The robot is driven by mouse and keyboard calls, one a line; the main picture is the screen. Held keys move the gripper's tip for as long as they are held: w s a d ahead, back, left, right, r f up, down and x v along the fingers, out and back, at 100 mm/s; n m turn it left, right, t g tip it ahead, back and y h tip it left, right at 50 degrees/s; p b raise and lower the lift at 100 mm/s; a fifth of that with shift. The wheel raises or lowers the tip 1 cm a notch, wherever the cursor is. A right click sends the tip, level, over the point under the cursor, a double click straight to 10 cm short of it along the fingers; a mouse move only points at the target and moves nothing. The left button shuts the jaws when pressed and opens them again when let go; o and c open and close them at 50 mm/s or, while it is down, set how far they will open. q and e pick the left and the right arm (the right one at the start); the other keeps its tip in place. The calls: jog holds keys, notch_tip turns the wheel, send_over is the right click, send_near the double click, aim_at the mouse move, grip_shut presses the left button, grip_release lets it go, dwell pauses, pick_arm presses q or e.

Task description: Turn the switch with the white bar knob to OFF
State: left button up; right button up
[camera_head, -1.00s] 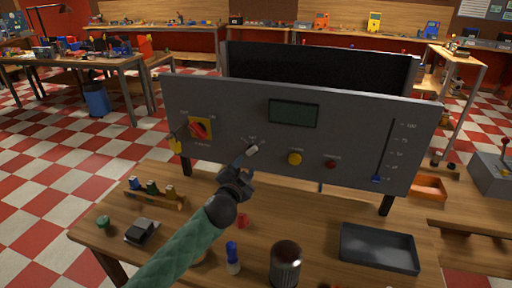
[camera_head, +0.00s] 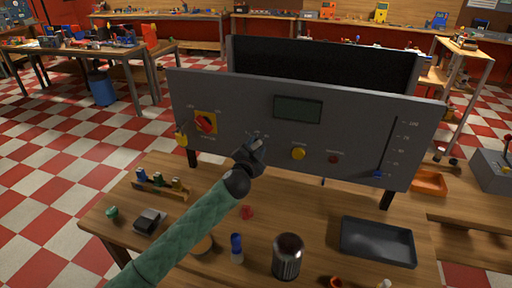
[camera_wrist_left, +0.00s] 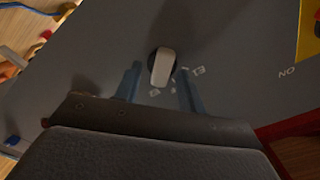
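The switch with the white bar knob (camera_wrist_left: 162,68) is on the grey panel (camera_head: 350,115). In the left wrist view the knob is a white bar on a dark round base, with small pale labels beside it, too blurred to read. My left gripper (camera_wrist_left: 159,70) is open, with one blue finger on each side of the knob and a gap at both sides. In the head view my left gripper (camera_head: 254,149) is at the panel front and largely hides the knob. My right gripper is not in view.
The panel also has a red rotary switch (camera_head: 205,122) on a yellow plate, a yellow button (camera_head: 298,153), a small red button (camera_head: 333,159), a display (camera_head: 298,109) and a slider (camera_head: 378,174). A dark tray (camera_head: 378,242) and a metal cylinder (camera_head: 287,256) stand on the table in front.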

pick_arm(q)
grip_shut()
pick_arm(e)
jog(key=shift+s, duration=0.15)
pick_arm(q)
jog(key=shift+n+b, duration=0.4)
jog(key=shift+n, duration=0.6)
jog(key=shift+a+n+b, duration=0.15)
jog(key=shift+n+b, duration=0.3)
jog(key=shift+n, duration=0.45)
jog(key=shift+r+n, duration=0.1)
jog(key=shift+n, duration=1.1)
jog(key=shift+a+n, duration=0.2)
jog(key=shift+n, duration=1)
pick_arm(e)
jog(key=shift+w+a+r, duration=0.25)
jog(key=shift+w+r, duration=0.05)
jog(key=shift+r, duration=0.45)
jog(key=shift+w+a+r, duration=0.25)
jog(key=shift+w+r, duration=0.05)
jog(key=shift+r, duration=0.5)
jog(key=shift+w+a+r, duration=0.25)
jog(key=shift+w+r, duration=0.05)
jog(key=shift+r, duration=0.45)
